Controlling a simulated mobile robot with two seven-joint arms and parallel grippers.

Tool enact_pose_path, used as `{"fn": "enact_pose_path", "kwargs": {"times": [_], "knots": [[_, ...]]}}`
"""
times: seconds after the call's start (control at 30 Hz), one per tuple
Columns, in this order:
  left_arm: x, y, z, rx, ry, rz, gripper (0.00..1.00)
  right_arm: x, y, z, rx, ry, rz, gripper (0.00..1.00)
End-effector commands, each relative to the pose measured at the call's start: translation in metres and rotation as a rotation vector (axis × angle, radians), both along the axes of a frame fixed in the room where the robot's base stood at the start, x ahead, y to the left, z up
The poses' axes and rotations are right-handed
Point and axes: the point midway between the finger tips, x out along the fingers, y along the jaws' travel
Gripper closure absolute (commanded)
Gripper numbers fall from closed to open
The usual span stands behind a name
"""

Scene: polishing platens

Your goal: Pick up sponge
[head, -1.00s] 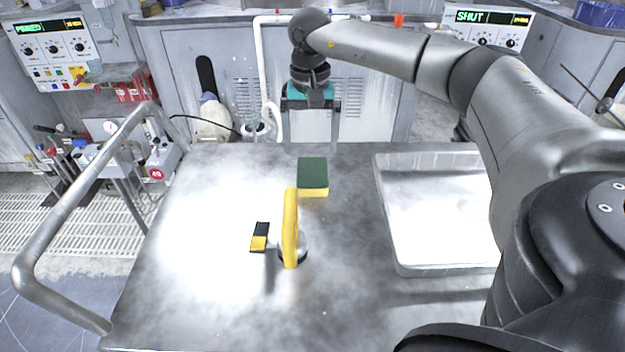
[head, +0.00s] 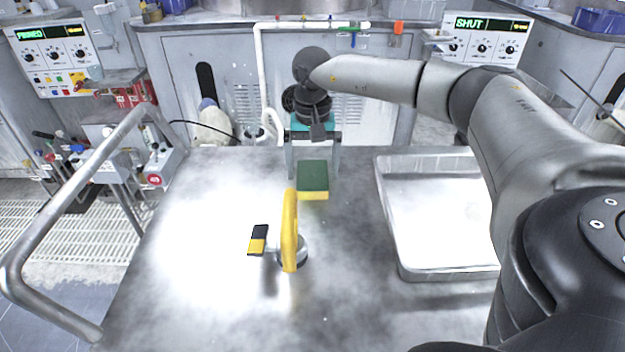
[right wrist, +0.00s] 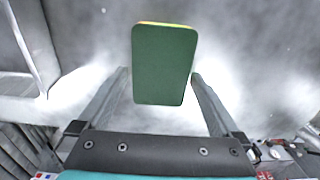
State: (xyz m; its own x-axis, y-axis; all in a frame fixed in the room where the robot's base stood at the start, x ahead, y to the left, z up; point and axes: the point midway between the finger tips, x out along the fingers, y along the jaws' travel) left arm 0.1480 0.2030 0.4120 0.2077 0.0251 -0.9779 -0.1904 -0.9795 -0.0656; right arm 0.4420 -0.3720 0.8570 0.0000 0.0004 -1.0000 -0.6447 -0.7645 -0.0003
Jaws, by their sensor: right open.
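The sponge (head: 313,176), green on top with a yellow lower layer, lies on the metal table's far half. In the right wrist view the sponge (right wrist: 164,64) shows its green face. My right gripper (head: 313,170) is open, pointing down at the sponge's far side. In the right wrist view my right gripper (right wrist: 160,75) has one finger on each side of the sponge, with gaps visible on both sides. How far down the fingertips reach is hard to tell. My left gripper is not in view.
A shallow metal tray (head: 440,275) lies to the right. The table's left side is clear; a metal rail (head: 75,190) runs beyond it.

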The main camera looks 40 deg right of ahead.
Motion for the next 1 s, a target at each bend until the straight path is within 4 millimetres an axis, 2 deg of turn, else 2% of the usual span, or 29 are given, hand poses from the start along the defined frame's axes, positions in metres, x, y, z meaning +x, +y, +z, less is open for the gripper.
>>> {"fn": "enact_pose_path", "kwargs": {"times": [0.1,0.73,1.0], "knots": [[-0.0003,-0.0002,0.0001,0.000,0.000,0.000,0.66,0.0001,0.0001,0.0002,0.000,0.000,0.000,0.00],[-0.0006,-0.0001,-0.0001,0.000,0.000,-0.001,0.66,0.0001,0.0002,0.0005,0.000,0.000,0.000,0.71],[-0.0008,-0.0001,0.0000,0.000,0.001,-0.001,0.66,0.0001,0.0000,0.0012,0.000,0.000,0.000,0.72]]}}
